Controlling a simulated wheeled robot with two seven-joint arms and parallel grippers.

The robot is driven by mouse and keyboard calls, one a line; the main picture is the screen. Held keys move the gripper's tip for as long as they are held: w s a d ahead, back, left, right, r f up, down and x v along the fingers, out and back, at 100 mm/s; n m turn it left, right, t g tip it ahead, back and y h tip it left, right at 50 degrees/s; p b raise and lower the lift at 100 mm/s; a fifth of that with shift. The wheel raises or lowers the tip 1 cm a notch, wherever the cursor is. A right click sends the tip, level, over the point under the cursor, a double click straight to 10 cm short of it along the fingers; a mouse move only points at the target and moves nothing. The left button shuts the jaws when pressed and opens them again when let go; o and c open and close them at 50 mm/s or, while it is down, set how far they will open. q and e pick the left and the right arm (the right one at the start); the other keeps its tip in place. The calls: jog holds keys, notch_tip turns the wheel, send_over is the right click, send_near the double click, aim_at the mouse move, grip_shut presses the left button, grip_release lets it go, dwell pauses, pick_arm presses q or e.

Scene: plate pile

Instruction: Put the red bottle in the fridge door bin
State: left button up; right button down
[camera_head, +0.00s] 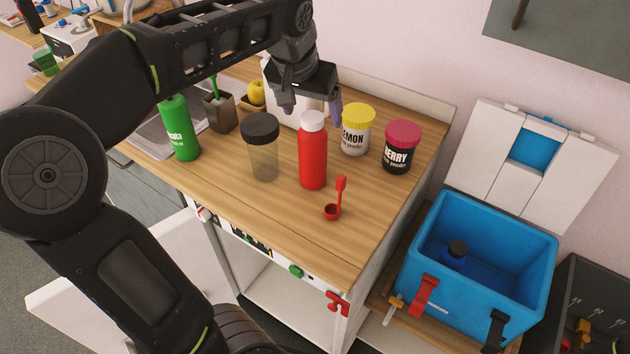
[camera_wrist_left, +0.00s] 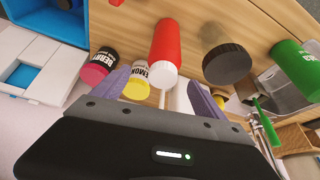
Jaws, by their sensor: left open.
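The red bottle (camera_head: 313,160) with a white cap stands upright on the wooden counter (camera_head: 250,215). My left gripper (camera_head: 311,107) is open and empty, above and just behind the bottle. In the left wrist view, the red bottle (camera_wrist_left: 167,45) shows its white cap pointing toward the gap between the open purple fingers (camera_wrist_left: 160,90). The gripper looks apart from it. I cannot make out a fridge door bin. A white cabinet (camera_head: 285,305) under the counter has a white open door (camera_head: 150,265); I cannot tell whether it is the fridge. My right gripper is not in view.
A clear jar with black lid (camera_head: 262,150), green bottle (camera_head: 179,130), lemon jar (camera_head: 356,135) and berry jar (camera_head: 402,150) stand near the bottle. A red scoop (camera_head: 335,208) lies in front. An open blue cooler (camera_head: 480,255) is at right.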

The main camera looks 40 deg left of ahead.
aim_at(313, 152)
pick_arm(q)
jog(key=shift+s+a, duration=0.1)
jog(key=shift+a, duration=0.25)
jog(key=shift+f, duration=0.1)
jog(key=shift+f, duration=0.35)
jog(key=shift+x, duration=0.95)
jog(key=shift+r, duration=0.1)
